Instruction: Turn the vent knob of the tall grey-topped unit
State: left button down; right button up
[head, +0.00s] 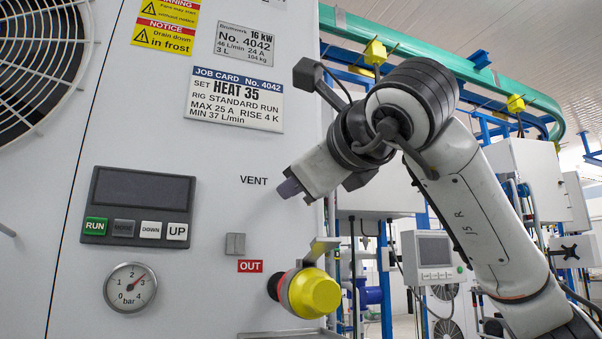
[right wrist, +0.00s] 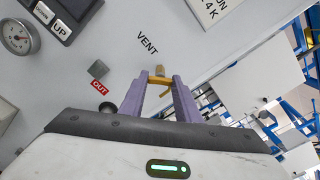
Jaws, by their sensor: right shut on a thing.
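The pale grey front panel of the unit (head: 215,165) fills the left half of the head view; its top is out of frame. The word VENT is printed on it. In the right wrist view the small brass-yellow vent knob (right wrist: 158,80) stands out from the panel beside that word. My right gripper (head: 289,188) reaches the panel just right of VENT in the head view, where it hides the knob. In the right wrist view its purple fingers (right wrist: 160,82) are on either side of the knob and shut on it. My left gripper is in neither view.
Below the gripper a yellow-capped outlet (head: 315,293) with a lever sticks out beside the red OUT label (head: 250,266). A control panel (head: 137,206) and a pressure gauge (head: 130,287) are at left. A job card (head: 235,100) is above. Other stations stand behind at right.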

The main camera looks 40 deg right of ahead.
jog(key=shift+n, duration=0.6)
jog(key=o, duration=1)
jog(key=shift+o, duration=0.2)
jog(key=shift+s, duration=0.1)
jog(key=b+v, duration=0.1)
jog(key=v, duration=0.9)
jog(key=shift+s, duration=0.1)
